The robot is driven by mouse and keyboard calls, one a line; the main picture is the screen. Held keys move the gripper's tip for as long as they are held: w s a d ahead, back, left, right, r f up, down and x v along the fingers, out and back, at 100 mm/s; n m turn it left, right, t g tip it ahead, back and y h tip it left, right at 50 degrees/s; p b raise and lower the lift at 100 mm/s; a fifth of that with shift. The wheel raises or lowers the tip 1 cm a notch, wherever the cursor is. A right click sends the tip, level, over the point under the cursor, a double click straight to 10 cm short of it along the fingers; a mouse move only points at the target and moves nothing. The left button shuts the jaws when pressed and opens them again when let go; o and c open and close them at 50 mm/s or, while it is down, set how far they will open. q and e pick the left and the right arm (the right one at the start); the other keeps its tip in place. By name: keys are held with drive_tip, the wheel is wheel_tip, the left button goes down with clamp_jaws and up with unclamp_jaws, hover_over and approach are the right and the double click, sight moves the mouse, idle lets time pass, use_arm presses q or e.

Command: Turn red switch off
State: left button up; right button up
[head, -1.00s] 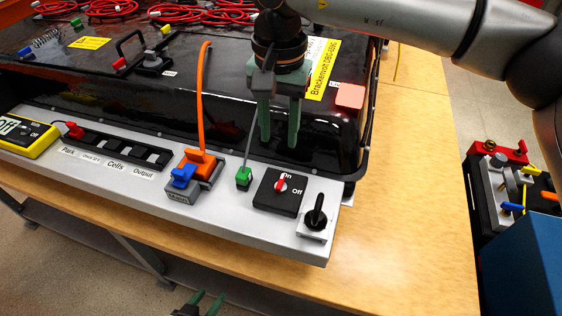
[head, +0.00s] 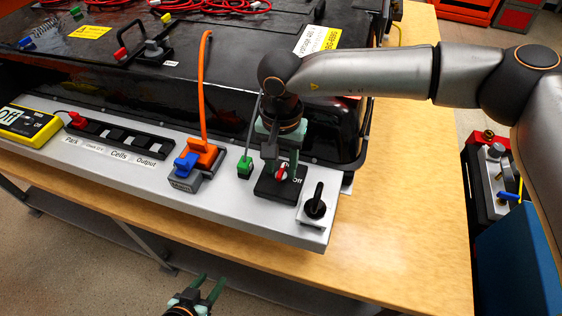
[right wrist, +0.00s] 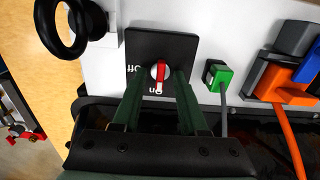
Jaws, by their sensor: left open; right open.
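The red switch (head: 282,173) is a red handle on a round knob, set in a black plate (head: 268,189) on the light grey panel. In the right wrist view the red handle (right wrist: 160,72) lines up with the "On" label; "Off" is to its left. My right gripper (head: 281,164) is open and points down over the plate. In the right wrist view its fingers (right wrist: 159,80) stand on either side of the handle, with gaps; whether they touch the plate is unclear. My left gripper (head: 211,279) is open and empty at the bottom, in front of the table.
A green plug (head: 245,167) with a grey cable is close left of the switch. A black lever (head: 315,203) stands to its right. Blue and orange connectors (head: 196,162) sit further left. The black battery pack (head: 150,85) lies behind the panel. The wooden table is clear at right.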

clamp_jaws()
idle(0.3)
idle(0.3)
